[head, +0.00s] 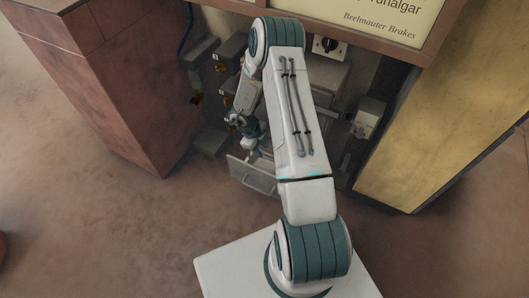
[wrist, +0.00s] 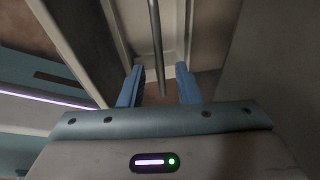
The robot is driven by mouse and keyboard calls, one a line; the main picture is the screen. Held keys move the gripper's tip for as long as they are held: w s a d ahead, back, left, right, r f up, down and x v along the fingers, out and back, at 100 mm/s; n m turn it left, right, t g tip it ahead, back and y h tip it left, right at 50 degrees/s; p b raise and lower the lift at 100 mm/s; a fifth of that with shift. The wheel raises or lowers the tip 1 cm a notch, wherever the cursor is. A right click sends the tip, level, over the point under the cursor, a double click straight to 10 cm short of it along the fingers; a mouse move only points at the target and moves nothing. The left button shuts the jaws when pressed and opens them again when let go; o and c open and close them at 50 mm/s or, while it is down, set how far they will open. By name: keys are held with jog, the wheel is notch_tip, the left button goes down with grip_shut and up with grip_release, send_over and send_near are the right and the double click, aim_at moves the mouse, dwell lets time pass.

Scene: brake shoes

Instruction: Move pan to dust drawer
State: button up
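In the head view, a grey drawer-like box (head: 252,176) stands out low in the alcove, just below my gripper. I cannot tell for sure that it is the dust drawer. In the wrist view, my gripper (wrist: 160,84) has its two blue fingers apart. A thin dark rod (wrist: 156,45) runs down between them, with a visible gap on either side. I cannot tell whether the rod is the pan's handle. No pan shows clearly in either view. My arm hides part of the alcove, and the fingertips are too small to make out in the head view.
A brown cabinet block (head: 105,85) stands left of the alcove, and a yellow-brown panel (head: 430,110) stands right. Grey boxes and a switch box (head: 368,117) sit inside. Pale walls (wrist: 205,35) lie close around the fingers. The floor in front is clear.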

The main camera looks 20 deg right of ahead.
jog(key=p+v, duration=0.1)
jog(key=v, duration=0.4)
jog(key=shift+f, duration=0.1)
dwell(1.0)
